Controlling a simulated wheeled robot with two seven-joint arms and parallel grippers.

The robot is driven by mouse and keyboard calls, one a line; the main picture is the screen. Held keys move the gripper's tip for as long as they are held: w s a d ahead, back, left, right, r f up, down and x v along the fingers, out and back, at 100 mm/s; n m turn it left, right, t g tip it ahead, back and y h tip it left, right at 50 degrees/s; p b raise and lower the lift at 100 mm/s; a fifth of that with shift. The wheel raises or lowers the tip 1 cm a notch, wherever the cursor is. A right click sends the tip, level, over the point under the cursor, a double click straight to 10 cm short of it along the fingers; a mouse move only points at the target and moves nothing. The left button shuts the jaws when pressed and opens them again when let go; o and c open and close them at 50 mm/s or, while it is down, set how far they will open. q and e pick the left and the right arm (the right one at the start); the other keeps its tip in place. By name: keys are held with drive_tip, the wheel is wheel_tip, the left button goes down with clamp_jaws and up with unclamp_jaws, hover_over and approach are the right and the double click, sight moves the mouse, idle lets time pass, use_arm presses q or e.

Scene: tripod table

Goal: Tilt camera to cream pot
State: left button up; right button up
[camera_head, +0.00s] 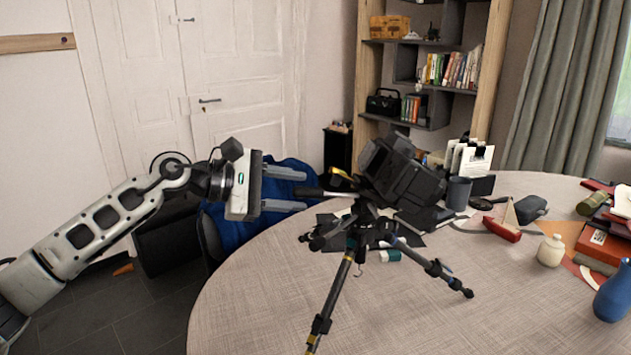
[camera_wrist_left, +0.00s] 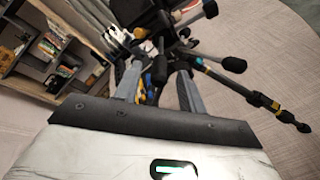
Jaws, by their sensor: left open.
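A dark camera (camera_head: 402,172) sits on a black tripod (camera_head: 345,275) that stands on the round table; the camera looks tilted. The tripod's pan handle (camera_head: 325,193) points left toward my left gripper (camera_head: 303,190). My left gripper is open, with its two fingers apart at the handle's end. In the left wrist view, the fingers (camera_wrist_left: 158,88) reach toward the tripod head, and a dark handle grip (camera_wrist_left: 160,70) shows between or just beyond them; contact cannot be told. A small cream pot (camera_head: 550,251) stands upright on the right of the table. My right gripper is not in view.
On the table (camera_head: 440,320), a blue vase (camera_head: 613,293), a red-based item (camera_head: 502,226), a dark cup (camera_head: 458,193) and several books (camera_head: 602,245) stand around the tripod. The front of the table is clear. A blue chair (camera_head: 240,225) is behind my left arm.

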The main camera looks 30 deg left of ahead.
sight(314, 196)
use_arm(q)
drive_tip(key=p+x, duration=0.1)
drive_tip(key=x, duration=0.4)
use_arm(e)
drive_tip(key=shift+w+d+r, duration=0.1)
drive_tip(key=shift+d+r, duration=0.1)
use_arm(q)
clamp_jaws()
drive_tip(key=f+b, duration=0.1)
drive_tip(key=b, duration=0.2)
drive_tip(key=shift+a, duration=0.1)
drive_tip(key=shift+r, duration=0.25)
unclamp_jaws()
drive_tip(key=shift+s, duration=0.1)
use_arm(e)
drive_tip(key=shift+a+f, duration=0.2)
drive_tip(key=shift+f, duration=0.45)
use_arm(q)
drive_tip(key=shift+a, duration=0.1)
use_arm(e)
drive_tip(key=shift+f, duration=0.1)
